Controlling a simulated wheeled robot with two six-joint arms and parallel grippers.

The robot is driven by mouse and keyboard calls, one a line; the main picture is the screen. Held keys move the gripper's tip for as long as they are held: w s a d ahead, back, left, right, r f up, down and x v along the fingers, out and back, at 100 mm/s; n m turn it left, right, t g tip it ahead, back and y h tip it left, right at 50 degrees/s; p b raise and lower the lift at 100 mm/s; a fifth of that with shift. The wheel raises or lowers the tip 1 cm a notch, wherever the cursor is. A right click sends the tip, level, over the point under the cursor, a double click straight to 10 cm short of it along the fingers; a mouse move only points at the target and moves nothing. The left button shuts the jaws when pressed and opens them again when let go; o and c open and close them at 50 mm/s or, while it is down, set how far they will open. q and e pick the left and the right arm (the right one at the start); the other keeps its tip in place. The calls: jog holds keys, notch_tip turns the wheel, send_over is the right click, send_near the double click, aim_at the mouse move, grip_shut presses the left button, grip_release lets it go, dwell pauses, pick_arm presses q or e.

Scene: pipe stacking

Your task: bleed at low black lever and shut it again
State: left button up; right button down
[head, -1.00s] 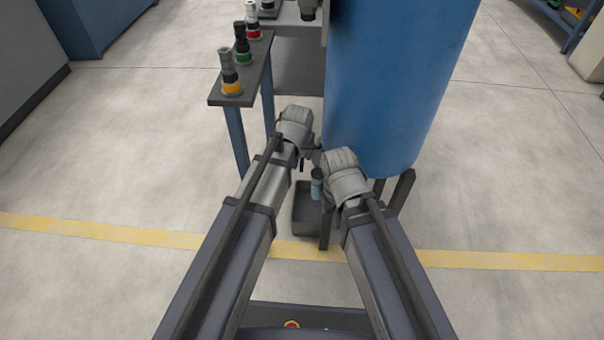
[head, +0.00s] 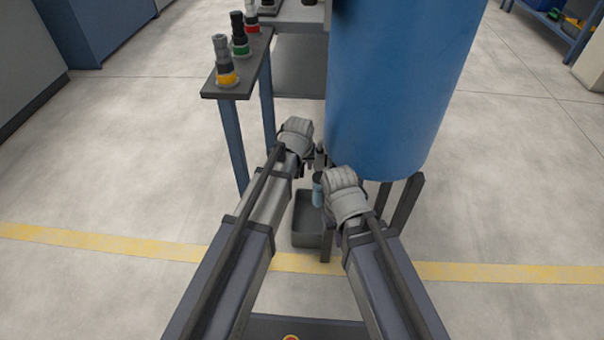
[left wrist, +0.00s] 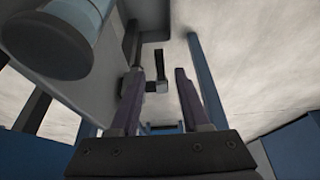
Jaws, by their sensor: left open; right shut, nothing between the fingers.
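My left gripper (left wrist: 172,82) is open in the left wrist view, its two dark fingers apart. A small black piece (left wrist: 157,85), which may be the low lever, shows between or beyond the fingers, close to the left one. Whether they touch it I cannot tell. A light blue cylinder (left wrist: 58,35) fills the upper left there; in the head view it (head: 317,190) hangs low beside the blue tank (head: 400,90). My left gripper (head: 304,166) is left of it, fingertips partly hidden. My right gripper (head: 330,178) is shut and empty to its right, fingers mostly hidden by the wrist.
A dark grey tray (head: 304,238) lies on the floor below the light blue cylinder. A dark shelf (head: 245,85) with several coloured-band fittings stands left of the tank. The tank's dark legs (head: 407,200) stand close to my right wrist. Floor at the left is clear.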

aim_at(302, 170)
pick_arm(q)
jog(key=b+x, duration=0.2)
jog(key=x, duration=0.1)
jog(key=shift+f, duration=0.15)
pick_arm(e)
notch_tip(302, 170, down, 3)
pick_arm(q)
jog(key=shift+c, duration=0.3)
grip_shut()
dwell(0.8)
